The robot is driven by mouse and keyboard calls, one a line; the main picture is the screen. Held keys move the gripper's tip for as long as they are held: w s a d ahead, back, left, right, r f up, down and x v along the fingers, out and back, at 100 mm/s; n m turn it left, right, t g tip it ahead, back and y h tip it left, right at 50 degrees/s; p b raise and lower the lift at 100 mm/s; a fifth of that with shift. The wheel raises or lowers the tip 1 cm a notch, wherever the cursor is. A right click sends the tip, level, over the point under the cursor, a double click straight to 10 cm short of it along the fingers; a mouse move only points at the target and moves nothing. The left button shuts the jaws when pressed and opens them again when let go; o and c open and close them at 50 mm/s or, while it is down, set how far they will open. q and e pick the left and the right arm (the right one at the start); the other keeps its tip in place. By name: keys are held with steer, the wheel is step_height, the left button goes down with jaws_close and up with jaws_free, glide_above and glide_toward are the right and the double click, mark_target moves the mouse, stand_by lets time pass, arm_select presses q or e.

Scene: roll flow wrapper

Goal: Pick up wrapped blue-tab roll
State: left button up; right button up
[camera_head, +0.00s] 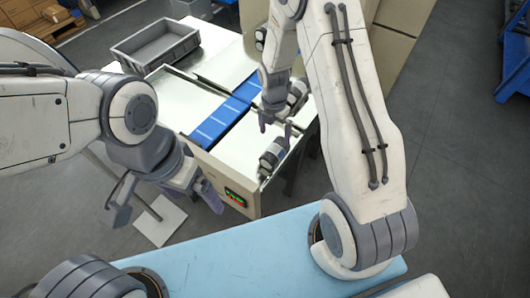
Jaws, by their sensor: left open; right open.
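A small roll-like object (272,156), dark with a pale band, lies on the shiny metal top of the machine near its front right edge. I cannot make out a blue tab on it. My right gripper (275,127) points down just above and behind this roll, open, with its fingers apart; whether a finger touches the roll is unclear. A second dark and pale object (297,93) shows beside the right gripper, partly hidden by it. My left gripper (165,199) is open and empty, left of the machine's front corner.
A blue segmented belt (222,119) runs diagonally across the metal machine top (176,101). An empty grey crate (156,47) stands at the back left. The metal surface left of the belt is clear.

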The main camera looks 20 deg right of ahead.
mark_target(275, 148)
step_height(275, 148, down, 3)
steer(key=shift+s+r, duration=0.1)
steer(key=f+p, duration=0.1)
steer(key=f, duration=0.1)
steer(key=f+p, duration=0.1)
steer(key=f, duration=0.1)
steer(key=shift+s+d, duration=0.1)
steer(key=shift+s, duration=0.3)
steer(key=shift+f, duration=0.65)
jaws_close()
